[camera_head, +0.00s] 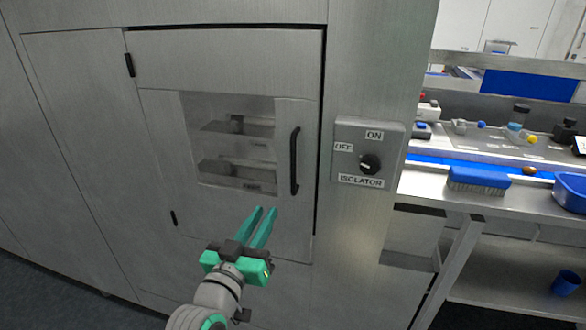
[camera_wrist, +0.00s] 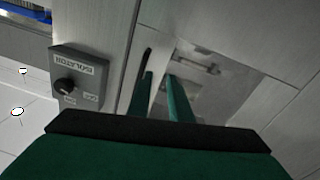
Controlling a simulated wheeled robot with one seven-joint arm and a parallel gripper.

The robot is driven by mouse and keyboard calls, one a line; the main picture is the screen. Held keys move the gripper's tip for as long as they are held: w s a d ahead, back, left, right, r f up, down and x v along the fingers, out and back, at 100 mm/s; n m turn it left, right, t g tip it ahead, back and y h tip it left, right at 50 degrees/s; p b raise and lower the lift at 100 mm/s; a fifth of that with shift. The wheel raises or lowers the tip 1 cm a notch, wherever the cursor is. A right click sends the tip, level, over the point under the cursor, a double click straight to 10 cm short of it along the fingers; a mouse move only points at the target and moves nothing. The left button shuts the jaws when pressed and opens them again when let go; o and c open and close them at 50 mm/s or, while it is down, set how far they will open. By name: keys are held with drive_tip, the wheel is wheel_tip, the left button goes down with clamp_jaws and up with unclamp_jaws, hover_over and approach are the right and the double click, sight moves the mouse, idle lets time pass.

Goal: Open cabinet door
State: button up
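The metal cabinet door (camera_head: 215,215) is shut, with a see-through window (camera_head: 228,140) in it and a black vertical handle (camera_head: 295,162) on its right side. Hinges show on its left edge. My gripper (camera_head: 265,211) is in front of the door, below and to the left of the handle in the head view. Its green fingers are apart with nothing between them. In the wrist view the handle (camera_wrist: 145,68) lies just beyond the fingertips of my gripper (camera_wrist: 161,78), nearer the left finger. No contact with it is visible.
An isolator switch box (camera_head: 368,153) is fixed to the panel right of the door. A metal bench (camera_head: 430,184) further right holds a blue brush (camera_head: 479,180) and a blue bowl (camera_head: 571,190). A blue cup (camera_head: 566,283) stands on its lower shelf.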

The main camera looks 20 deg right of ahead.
sight(292, 168)
wheel_tip(292, 168, up, 7)
drive_tip(key=d+m+g+h, duration=0.2)
drive_tip(key=m, duration=0.2)
drive_tip(key=x, duration=1)
drive_tip(key=shift+s+d, duration=0.15)
drive_tip(key=shift+s, duration=0.05)
clamp_jaws()
